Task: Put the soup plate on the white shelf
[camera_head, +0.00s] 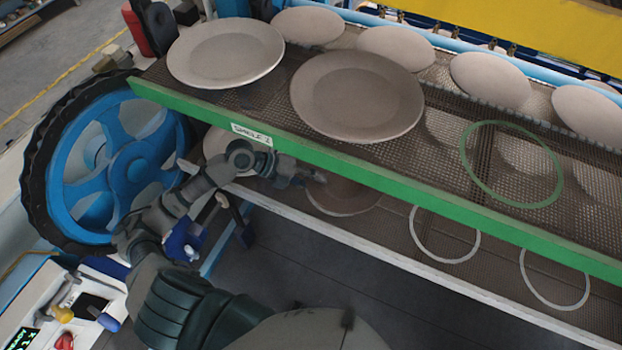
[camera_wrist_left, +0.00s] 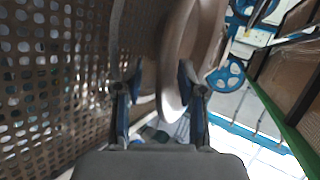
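The white-edged shelf (camera_head: 385,262) is the lower mesh shelf, below the green-edged one. A brownish round plate (camera_head: 345,200) shows at this lower level, partly hidden by the green edge. My left gripper (camera_head: 312,177) reaches in under the green edge at the plate's left side. In the left wrist view, my left gripper (camera_wrist_left: 162,92) is open, with its fingers on either side of a plate rim (camera_wrist_left: 174,75). The rim is near the right finger, and a gap shows at the left finger. I cannot tell which plate is the soup plate. My right gripper is out of view.
The green-edged shelf (camera_head: 390,184) lies above my left gripper and holds large plates (camera_head: 357,97) and a green ring (camera_head: 511,164). White rings (camera_head: 445,235) mark the lower shelf. Another plate (camera_head: 219,149) is behind my arm. A blue wheel (camera_head: 110,170) stands left.

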